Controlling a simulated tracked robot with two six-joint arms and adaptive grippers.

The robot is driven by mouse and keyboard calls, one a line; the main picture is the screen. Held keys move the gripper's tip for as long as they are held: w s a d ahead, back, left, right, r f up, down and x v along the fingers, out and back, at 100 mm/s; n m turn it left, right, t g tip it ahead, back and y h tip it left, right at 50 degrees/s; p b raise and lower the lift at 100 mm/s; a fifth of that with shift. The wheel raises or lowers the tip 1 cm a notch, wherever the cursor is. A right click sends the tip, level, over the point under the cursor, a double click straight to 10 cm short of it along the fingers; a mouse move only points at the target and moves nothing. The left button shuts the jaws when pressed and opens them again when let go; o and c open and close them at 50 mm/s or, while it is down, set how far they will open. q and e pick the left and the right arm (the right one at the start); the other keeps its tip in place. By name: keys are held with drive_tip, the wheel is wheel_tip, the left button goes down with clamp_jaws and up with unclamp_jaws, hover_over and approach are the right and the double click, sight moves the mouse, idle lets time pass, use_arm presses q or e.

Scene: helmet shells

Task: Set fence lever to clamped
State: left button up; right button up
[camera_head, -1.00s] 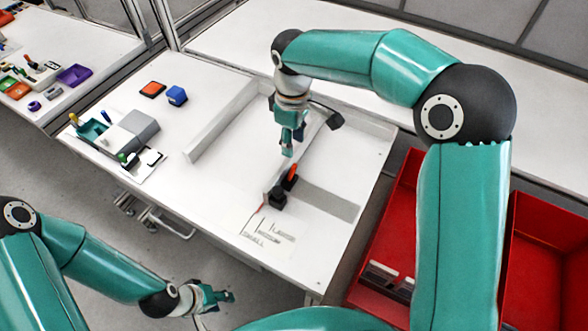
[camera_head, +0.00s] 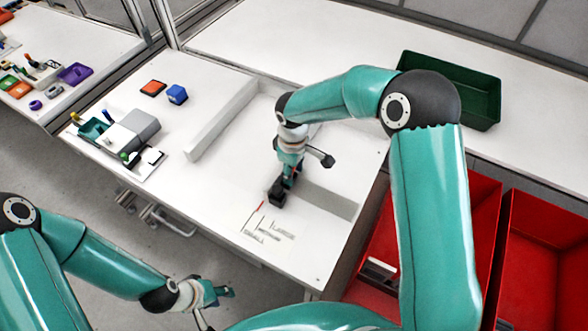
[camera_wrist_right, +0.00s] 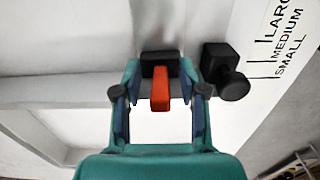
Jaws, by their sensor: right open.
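The fence lever is an orange handle (camera_wrist_right: 160,88) on a black mount (camera_wrist_right: 160,60). In the right wrist view it lies between the two fingers of my right gripper (camera_wrist_right: 160,95), which is open, with a gap showing on both sides. A black knob block (camera_wrist_right: 225,72) sits just right of it. In the head view my right gripper (camera_head: 287,180) is low over the lever and hides most of it; the black block (camera_head: 277,194) shows below. My left gripper (camera_head: 217,292) hangs off the table front; its finger opening is unclear.
Size labels (camera_head: 268,228) are printed on the white table near the block. A white rail (camera_head: 225,118) stands at left. An orange block and a blue block (camera_head: 177,94) lie further left. Red bins (camera_head: 545,260) and a dark green bin (camera_head: 450,85) are at right.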

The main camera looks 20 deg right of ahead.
clamp_jaws()
drive_tip(key=shift+d, duration=0.1)
drive_tip(key=shift+f+b, duration=0.1)
drive_tip(key=shift+b, duration=0.5)
drive_tip(key=t+y+b, duration=0.1)
drive_tip(key=b, duration=0.3)
drive_tip(key=f+t+y+b, duration=0.1)
drive_tip(key=t+y+b, duration=0.1)
drive_tip(key=b, duration=0.3)
drive_tip(key=s+d+t+y+b, duration=0.1)
drive_tip(key=b, duration=0.4)
drive_tip(key=shift+f+t+y, duration=0.15)
drive_tip(key=shift+t+y, duration=0.25)
drive_tip(key=shift+b, duration=0.85)
drive_tip(key=shift+r, duration=0.2)
unclamp_jaws()
drive_tip(key=shift+s, duration=0.1)
